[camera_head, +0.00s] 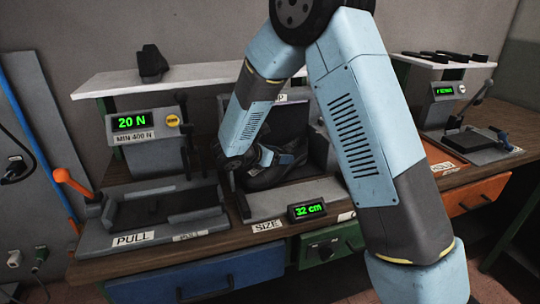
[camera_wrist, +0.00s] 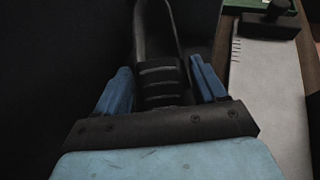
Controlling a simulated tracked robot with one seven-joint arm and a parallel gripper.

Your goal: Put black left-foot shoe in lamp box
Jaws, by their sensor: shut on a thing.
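A black shoe (camera_head: 278,174) lies low in the open front of a dark box. In the wrist view the shoe (camera_wrist: 157,45) is between my gripper's blue fingers, with its laced upper facing the camera. My gripper (camera_wrist: 163,82) is shut on it; in the head view my forearm partly hides the grip. The dark box (camera_head: 321,150) stands behind the size gauge, with a label ending in "P" on top, mostly covered by my arm. I cannot tell from the frames which foot the shoe is for.
The size gauge display (camera_head: 308,210) reads 32 cm. At left, the pull station (camera_head: 150,212) has an orange lever (camera_head: 72,184) and a display (camera_head: 132,122) reading 20 N. A white shelf (camera_head: 185,80) holds a dark shoe-like thing (camera_head: 152,61). Another station (camera_head: 470,142) stands at right.

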